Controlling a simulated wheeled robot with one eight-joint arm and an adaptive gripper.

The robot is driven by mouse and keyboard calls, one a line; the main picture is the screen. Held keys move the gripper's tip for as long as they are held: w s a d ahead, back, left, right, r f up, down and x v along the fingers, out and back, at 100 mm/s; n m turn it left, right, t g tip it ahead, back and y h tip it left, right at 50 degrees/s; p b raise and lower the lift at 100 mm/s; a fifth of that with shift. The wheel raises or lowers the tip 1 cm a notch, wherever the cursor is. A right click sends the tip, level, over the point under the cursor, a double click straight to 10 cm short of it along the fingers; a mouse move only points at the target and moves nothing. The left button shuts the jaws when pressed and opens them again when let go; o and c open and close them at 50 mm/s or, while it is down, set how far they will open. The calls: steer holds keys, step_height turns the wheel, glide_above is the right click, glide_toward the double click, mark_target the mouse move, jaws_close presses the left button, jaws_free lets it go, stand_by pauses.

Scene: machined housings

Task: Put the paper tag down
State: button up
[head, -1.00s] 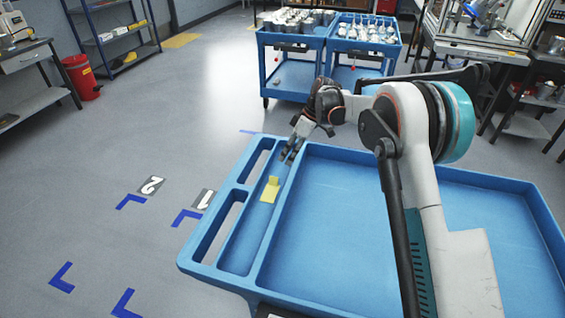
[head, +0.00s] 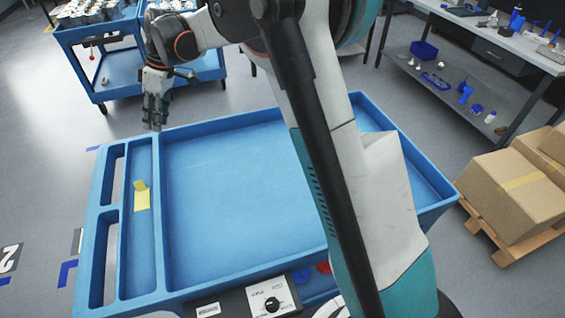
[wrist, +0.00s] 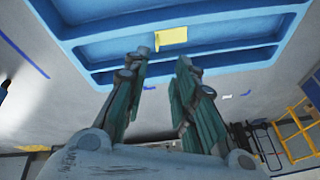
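The paper tag (head: 142,199) is yellow and bent, with one flap standing up. It lies in the narrow left compartment of the blue cart's tray (head: 230,215), apart from my gripper. My gripper (head: 155,122) is by the far end of that compartment, raised, with its fingers pointing down. In the wrist view the two fingers of my gripper (wrist: 167,60) stand apart with nothing between them. The tag (wrist: 172,37) shows there just beyond the fingertips.
The wide compartment of the tray is bare. Another blue cart (head: 100,50) with metal parts stands behind at the left. Cardboard boxes (head: 520,185) on a pallet and a workbench (head: 490,40) are at the right. My arm crosses above the tray.

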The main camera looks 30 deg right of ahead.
steer(key=s+d+r+m+t+h, duration=0.1)
steer(key=s+d+r+m, duration=0.1)
steer(key=s+d+r, duration=0.3)
steer(key=s+d+r+m+t, duration=0.1)
steer(key=s+d+m+t, duration=0.15)
steer(key=s, duration=0.45)
steer(key=s+d+r+m+h, duration=0.1)
steer(key=s+d+r+m, duration=0.1)
steer(key=s+d+r, duration=0.3)
steer(key=s+d+f+m+t+h, duration=0.1)
steer(key=s+d+f+m, duration=0.1)
steer(key=s, duration=0.7)
steer(key=s+d+f+m+t+h, duration=0.1)
steer(key=s+d+f+m+t, duration=0.1)
steer(key=s+d, duration=0.4)
step_height(320, 180, down, 3)
steer(key=s+m, duration=0.1)
steer(key=s, duration=0.1)
steer(key=shift+s+d+r, duration=0.2)
steer(key=shift+s+d, duration=0.05)
steer(key=shift+s, duration=0.1)
steer(key=shift+m+t, duration=0.25)
